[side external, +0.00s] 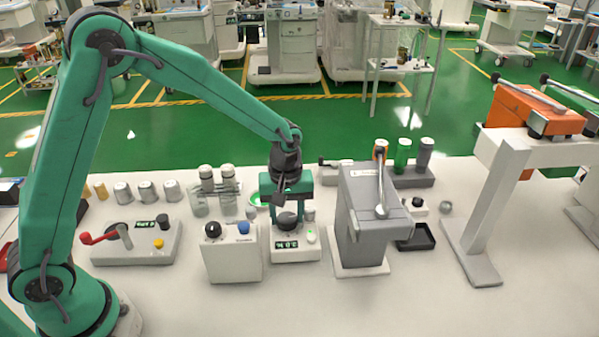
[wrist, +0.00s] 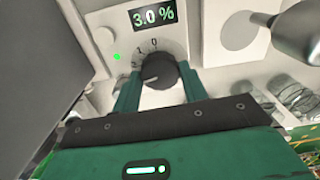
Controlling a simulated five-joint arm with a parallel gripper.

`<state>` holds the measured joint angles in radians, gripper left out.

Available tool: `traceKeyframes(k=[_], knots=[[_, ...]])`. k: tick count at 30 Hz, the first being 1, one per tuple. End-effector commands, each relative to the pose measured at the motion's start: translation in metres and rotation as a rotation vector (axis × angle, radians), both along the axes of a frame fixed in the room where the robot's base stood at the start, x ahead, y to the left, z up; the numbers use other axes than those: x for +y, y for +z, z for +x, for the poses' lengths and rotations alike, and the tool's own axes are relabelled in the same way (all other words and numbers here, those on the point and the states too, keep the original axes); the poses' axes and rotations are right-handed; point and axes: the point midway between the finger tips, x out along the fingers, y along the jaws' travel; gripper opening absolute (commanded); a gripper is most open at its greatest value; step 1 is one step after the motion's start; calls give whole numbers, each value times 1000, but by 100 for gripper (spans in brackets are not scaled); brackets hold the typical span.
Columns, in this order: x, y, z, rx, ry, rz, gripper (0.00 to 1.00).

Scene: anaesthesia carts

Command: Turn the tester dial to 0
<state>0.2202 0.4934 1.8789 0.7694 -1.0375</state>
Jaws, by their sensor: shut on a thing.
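The tester is a white box (side external: 295,254) in the middle of the bench, with a small display (side external: 287,245) in front of its black dial (side external: 288,219). A green light (wrist: 117,57) is lit on the panel. My gripper (side external: 286,205) points down over the tester. In the wrist view its green fingers (wrist: 160,80) are on either side of the dial and shut on it. The dial's pointer is not clear.
A white box with a black and a blue knob (side external: 243,228) stands close on the tester's left. A grey machine (side external: 368,215) with a lever stands close on its right. Jars (side external: 207,190) stand behind. The bench front is clear.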

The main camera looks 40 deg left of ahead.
Motion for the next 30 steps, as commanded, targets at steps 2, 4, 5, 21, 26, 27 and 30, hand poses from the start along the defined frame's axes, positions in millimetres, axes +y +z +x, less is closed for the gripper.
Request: traceKeyframes(k=[2,4,5,21,26,27,30], knots=[[0,1,0,0,-49,0,20],[0,1,0,0,-101,0,20],[0,1,0,0,-125,0,20],[0,1,0,0,-628,0,20],[0,1,0,0,-780,0,20],[0,1,0,0,-818,0,20],[0,1,0,0,-912,0,20]])
